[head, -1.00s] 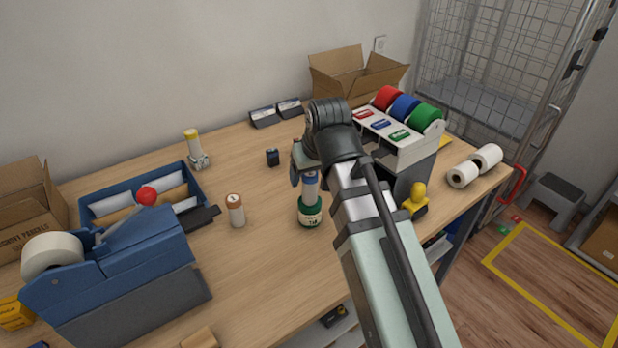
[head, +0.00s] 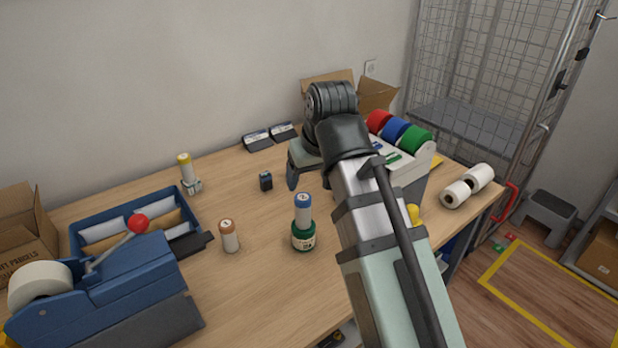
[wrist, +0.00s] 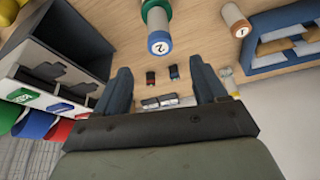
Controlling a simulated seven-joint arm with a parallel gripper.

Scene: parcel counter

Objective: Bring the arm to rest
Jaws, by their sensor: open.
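My gripper (wrist: 162,78) is open, with its two blue-grey fingers apart and nothing between them. In the head view my gripper (head: 306,172) hangs above the counter, behind the blue-topped roll and partly hidden by my own arm. The blue-topped white roll (head: 303,208), marked 2, stands upright in a green round holder (head: 303,237), clear of the fingers. The roll also shows in the wrist view (wrist: 159,43), beyond the fingertips.
An orange-topped roll (head: 229,236) and a yellow-topped roll (head: 186,168) stand to the left, near a blue tape dispenser (head: 130,285). A grey rack with coloured rolls (head: 397,130) is close on the right. A small dark block (head: 265,181) lies left of my gripper.

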